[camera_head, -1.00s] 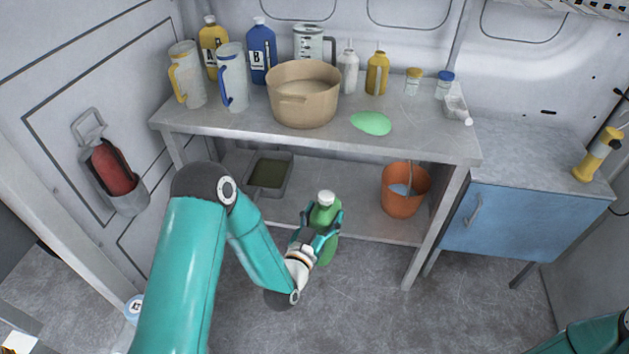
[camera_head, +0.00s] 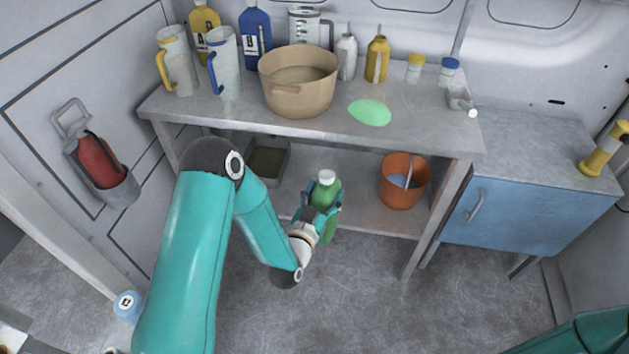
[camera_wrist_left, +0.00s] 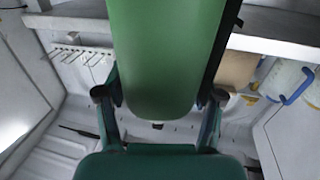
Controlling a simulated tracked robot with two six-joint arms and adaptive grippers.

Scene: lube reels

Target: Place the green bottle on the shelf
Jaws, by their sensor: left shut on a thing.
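The green bottle (camera_head: 326,192) with a white cap is upright in my left gripper (camera_head: 320,204), which is shut on it. In the head view it shows in front of the lower shelf (camera_head: 345,211), below the upper shelf's front edge. In the left wrist view the bottle (camera_wrist_left: 165,55) fills the upper middle, between the two fingers of my left gripper (camera_wrist_left: 158,100). The upper shelf (camera_head: 225,115) has a flat green patch (camera_head: 370,112) on its top. My right gripper is out of view; only a part of my right arm shows at the bottom right.
The upper shelf holds a tan pot (camera_head: 298,92), two jugs, a blue bottle (camera_head: 255,35) and several smaller bottles. An orange bucket (camera_head: 402,182) and a dark tray (camera_head: 268,160) stand on the lower shelf. A blue cabinet (camera_head: 530,215) stands at the right.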

